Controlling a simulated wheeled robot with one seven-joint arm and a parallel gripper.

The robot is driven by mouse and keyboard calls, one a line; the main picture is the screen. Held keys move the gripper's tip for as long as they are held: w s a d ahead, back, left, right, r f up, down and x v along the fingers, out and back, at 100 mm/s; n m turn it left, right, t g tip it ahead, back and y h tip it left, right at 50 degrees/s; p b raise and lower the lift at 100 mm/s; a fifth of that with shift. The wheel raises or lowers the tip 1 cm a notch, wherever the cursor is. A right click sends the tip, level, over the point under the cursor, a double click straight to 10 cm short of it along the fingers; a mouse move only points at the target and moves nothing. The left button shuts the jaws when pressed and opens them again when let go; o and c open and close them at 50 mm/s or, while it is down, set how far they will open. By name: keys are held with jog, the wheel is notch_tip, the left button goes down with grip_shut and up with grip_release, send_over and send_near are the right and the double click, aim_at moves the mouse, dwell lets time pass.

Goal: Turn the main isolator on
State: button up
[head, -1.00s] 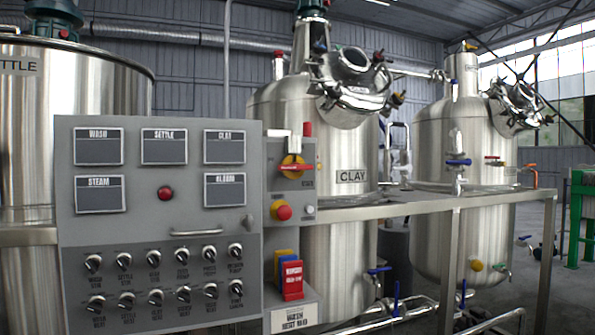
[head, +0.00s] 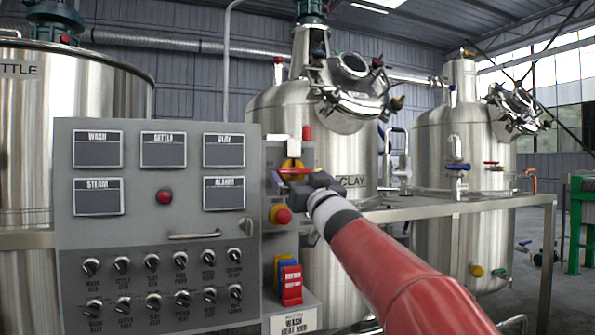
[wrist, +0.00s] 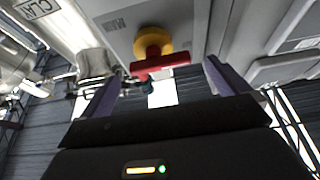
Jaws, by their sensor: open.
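The main isolator is a yellow round plate with a red bar handle (head: 295,171) on the grey side box right of the main panel. In the head view my gripper (head: 282,181) is at the isolator and hides part of it; the handle looks roughly level. In the wrist view the red handle (wrist: 158,63) and yellow plate (wrist: 152,38) lie ahead, between the two purple fingers in the picture. My gripper (wrist: 160,82) is open, with a finger on each side and nothing held. I cannot tell whether the fingertips reach past the handle.
A red button on a yellow base (head: 282,215) sits just below the isolator. The control panel (head: 150,225) with several knobs is to the left. Red, yellow and blue tags (head: 290,284) hang lower down. A steel frame rail (head: 450,207) and tanks stand to the right.

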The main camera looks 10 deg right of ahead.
aim_at(297, 172)
jog(key=shift+p+x, duration=0.35)
jog(key=shift+x, duration=1.15)
jog(key=c, duration=1)
